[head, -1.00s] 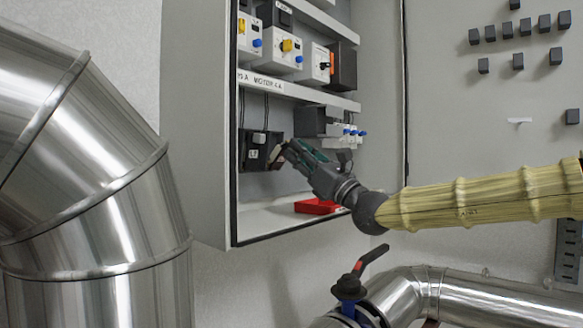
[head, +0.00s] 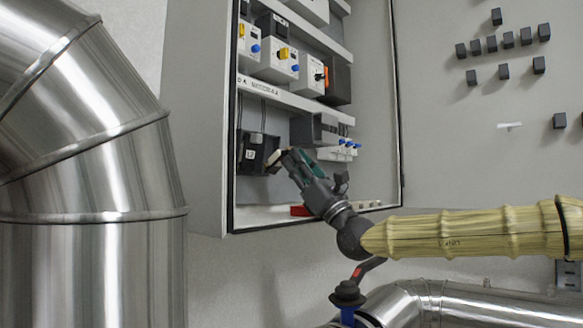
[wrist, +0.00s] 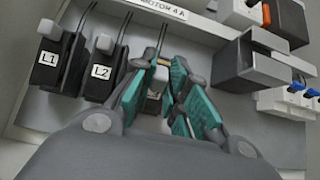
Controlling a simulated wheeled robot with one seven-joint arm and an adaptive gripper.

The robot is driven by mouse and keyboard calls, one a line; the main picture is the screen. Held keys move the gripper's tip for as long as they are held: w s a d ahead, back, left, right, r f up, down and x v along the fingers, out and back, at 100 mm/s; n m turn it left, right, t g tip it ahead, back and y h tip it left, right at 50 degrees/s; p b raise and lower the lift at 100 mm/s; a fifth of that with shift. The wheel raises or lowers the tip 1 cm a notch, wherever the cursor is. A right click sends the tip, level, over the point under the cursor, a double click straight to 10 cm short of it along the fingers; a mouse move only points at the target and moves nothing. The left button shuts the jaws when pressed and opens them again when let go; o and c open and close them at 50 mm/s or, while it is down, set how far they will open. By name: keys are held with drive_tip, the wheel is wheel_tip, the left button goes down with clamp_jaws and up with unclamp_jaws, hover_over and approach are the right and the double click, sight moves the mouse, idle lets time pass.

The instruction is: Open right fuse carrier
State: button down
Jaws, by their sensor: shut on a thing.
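Black fuse carriers marked L1 (wrist: 48,62) and L2 (wrist: 102,72) stand side by side at the left in the wrist view. The right fuse carrier (wrist: 156,88) is to the right of L2, mostly hidden; a pale part of it shows between my fingers. My gripper (wrist: 153,72) is shut on it, with teal pads on either side. In the head view, my gripper (head: 286,158) reaches the carrier block from the right. A pale piece (head: 274,160) sticks out at its fingertips, tilted away from the black block (head: 252,152).
A dark grey box (head: 315,128) and white modules with blue knobs (head: 340,152) are close to the right of my gripper. A white rail (head: 285,98) runs above.

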idle(0.3)
drive_tip(key=c, duration=1.8)
unclamp_jaws()
drive_tip(key=shift+c, duration=0.2)
drive_tip(key=o, duration=0.5)
drive_tip(key=shift+w+a+f, duration=0.1)
drive_tip(key=shift+w+a, duration=0.05)
drive_tip(key=shift+w, duration=0.05)
drive_tip(key=shift+c, duration=0.2)
drive_tip(key=shift+s, duration=0.1)
drive_tip(key=shift+r, duration=0.2)
wheel_tip(320, 180, up, 10)
drive_tip(key=shift+f, duration=0.15)
drive_tip(key=shift+c, duration=0.3)
